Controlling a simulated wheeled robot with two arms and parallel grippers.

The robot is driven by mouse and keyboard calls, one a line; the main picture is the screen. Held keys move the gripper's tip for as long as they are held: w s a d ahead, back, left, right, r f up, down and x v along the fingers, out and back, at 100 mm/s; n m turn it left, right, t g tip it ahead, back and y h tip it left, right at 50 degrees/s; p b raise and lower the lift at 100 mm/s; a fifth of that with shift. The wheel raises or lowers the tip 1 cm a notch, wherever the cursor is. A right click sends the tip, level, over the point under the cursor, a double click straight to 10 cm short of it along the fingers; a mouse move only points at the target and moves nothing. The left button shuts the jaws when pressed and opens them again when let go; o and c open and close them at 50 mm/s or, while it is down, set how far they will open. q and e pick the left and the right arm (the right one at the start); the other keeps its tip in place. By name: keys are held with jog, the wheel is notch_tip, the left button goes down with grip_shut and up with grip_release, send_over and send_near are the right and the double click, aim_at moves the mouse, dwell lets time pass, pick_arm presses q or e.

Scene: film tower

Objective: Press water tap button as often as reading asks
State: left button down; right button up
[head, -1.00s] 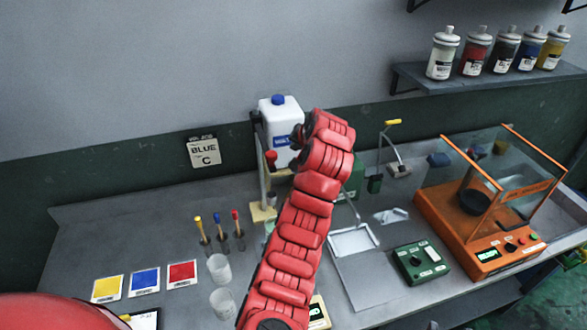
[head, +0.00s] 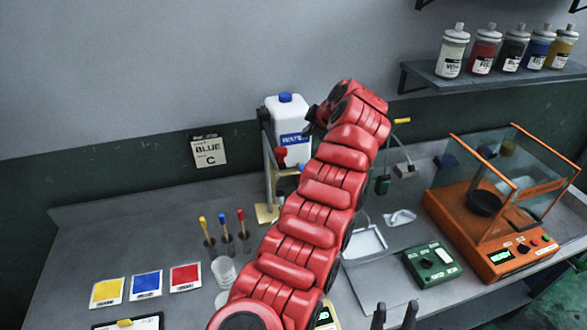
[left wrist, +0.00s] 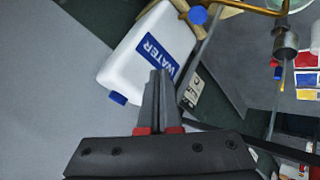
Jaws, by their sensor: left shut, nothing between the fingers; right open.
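A white water container (head: 284,112) with a blue cap stands raised at the back of the bench. It also shows in the left wrist view (left wrist: 130,55). A blue round part (left wrist: 198,14) sits near its base; I cannot tell whether it is the tap button. My left gripper (left wrist: 158,75) is shut and empty, in front of the WATER label; my red arm hides much of the area below. My right gripper (head: 394,312) is open and empty at the bottom edge.
An orange balance (head: 485,258) has a lit display too small to read. A green device (head: 431,264), a clear beaker (head: 223,270) and colour cards (head: 147,285) lie on the bench. A sign (head: 208,152) reads BLUE C. Bottles (head: 453,52) stand on a shelf.

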pick_arm(q)
jog(key=shift+f, duration=0.15)
notch_tip(320, 180, down, 6)
jog(key=shift+f, duration=0.1)
jog(key=shift+f+b, duration=0.75)
jog(key=shift+w+f+b, duration=0.1)
jog(key=shift+f+b, duration=0.2)
jog(key=shift+f, duration=0.2)
jog(key=shift+r, duration=0.1)
dwell(1.3)
jog(key=shift+f+b, duration=0.5)
jog(key=shift+b, duration=0.35)
